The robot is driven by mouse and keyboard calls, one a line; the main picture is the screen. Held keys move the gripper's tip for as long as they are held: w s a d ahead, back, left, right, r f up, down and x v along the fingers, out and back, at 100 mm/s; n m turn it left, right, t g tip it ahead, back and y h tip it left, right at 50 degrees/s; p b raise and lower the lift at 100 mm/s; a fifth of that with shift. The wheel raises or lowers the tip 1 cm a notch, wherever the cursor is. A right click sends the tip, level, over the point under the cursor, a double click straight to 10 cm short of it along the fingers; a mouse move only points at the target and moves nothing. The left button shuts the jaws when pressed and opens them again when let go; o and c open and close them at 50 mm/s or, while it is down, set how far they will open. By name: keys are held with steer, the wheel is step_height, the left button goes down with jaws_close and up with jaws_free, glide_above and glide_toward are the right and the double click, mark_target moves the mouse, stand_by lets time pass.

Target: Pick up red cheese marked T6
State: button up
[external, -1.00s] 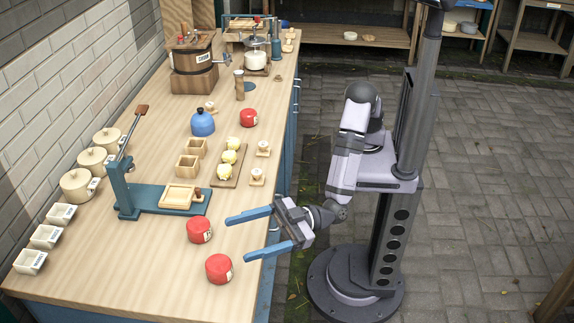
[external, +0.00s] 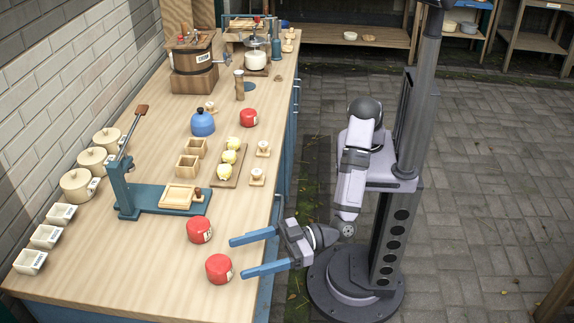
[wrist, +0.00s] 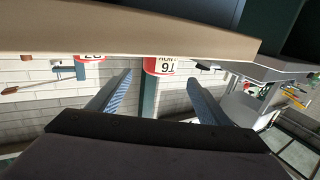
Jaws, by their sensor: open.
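The red cheese marked T6 (wrist: 160,66) shows in the wrist view, upside down, just beyond and between my fingertips. By its position it appears to be the nearer front red cheese (external: 219,269) in the external view, standing at the counter's front right. Its label is too small to read there. A second red cheese (external: 199,230) stands just behind it; it shows farther left in the wrist view (wrist: 90,58) with a label I cannot read fully. My gripper (external: 237,257) is open and empty at the counter's right edge, pointing left towards these cheeses, apart from both.
A third red cheese (external: 248,118) stands farther back near a blue domed pot (external: 202,123). A blue press (external: 150,198) with a wooden tray is left of the front cheeses. White labelled tubs (external: 45,236) line the wall.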

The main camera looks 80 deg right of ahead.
mark_target(227, 260)
steer(key=shift+p+x, duration=0.6)
steer(key=shift+x, duration=1.95)
steer(key=shift+r, duration=0.1)
steer(key=c, duration=1.2)
